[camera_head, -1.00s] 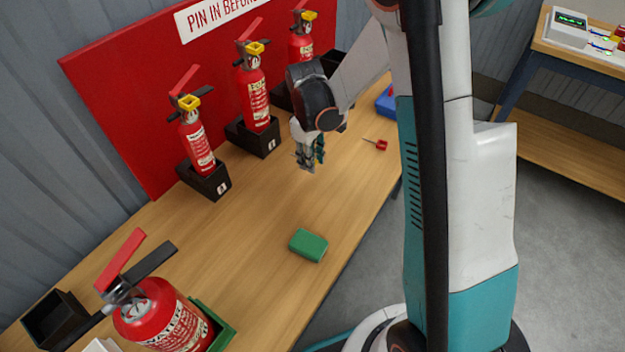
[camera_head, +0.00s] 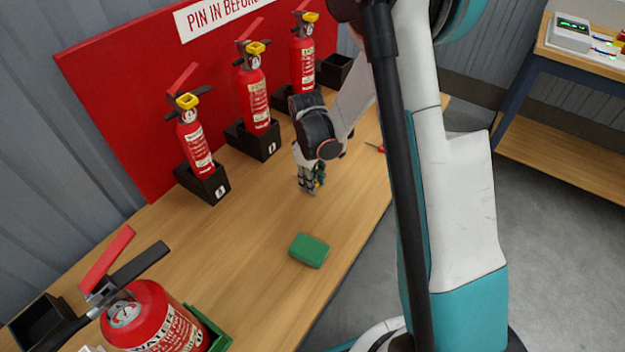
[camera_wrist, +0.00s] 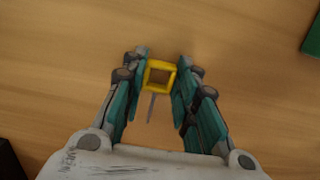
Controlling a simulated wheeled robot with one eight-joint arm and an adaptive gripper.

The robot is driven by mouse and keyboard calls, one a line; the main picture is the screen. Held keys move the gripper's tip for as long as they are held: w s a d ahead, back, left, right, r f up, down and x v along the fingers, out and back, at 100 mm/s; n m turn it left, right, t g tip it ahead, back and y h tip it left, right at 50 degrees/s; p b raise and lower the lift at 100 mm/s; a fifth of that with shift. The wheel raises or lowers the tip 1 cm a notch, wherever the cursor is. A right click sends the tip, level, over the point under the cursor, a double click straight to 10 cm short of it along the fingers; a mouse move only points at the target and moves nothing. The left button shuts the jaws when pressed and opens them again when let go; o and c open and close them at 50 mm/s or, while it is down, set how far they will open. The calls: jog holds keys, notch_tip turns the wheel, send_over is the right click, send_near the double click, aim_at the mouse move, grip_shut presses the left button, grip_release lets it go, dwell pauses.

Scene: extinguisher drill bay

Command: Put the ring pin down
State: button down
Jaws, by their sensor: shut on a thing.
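The ring pin (camera_wrist: 160,75) has a yellow square ring with a thin grey pin, and shows between my fingers in the wrist view. My gripper (camera_wrist: 161,82) is shut on its ring; the grey pin points back toward the palm. In the head view my gripper (camera_head: 312,188) points down, low over the middle of the wooden table (camera_head: 262,215). I cannot tell whether the ring pin touches the wood.
Red extinguishers stand in black holders along the red board, the nearest one (camera_head: 194,145) left of my gripper. A green block (camera_head: 309,250) lies in front. A larger extinguisher (camera_head: 150,312) stands front left. A red item (camera_head: 376,148) shows partly behind my arm.

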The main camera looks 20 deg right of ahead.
jog(key=c, duration=1.3)
grip_release()
jog(key=shift+f, duration=0.1)
notch_tip(320, 180, up, 13)
jog(key=p, duration=0.5)
jog(key=s+a+r+m+t, duration=0.1)
jog(key=s+r+m+t, duration=0.1)
jog(key=s+r, duration=0.35)
jog(key=s+r+m+t, duration=0.1)
jog(key=s+r, duration=0.1)
jog(key=r, duration=0.6)
jog(key=shift+s+a+r+m+t, duration=0.1)
jog(key=shift+s+r+m+t, duration=0.65)
jog(key=shift+s, duration=1.4)
jog(key=shift+s+a+r+m+t, duration=0.1)
jog(key=shift+s+r+m+t, duration=0.65)
jog(key=shift+s, duration=1.4)
jog(key=shift+s+a+r+m+t, duration=0.1)
jog(key=shift+s+r+m+t, duration=0.65)
jog(key=shift+s, duration=1.4)
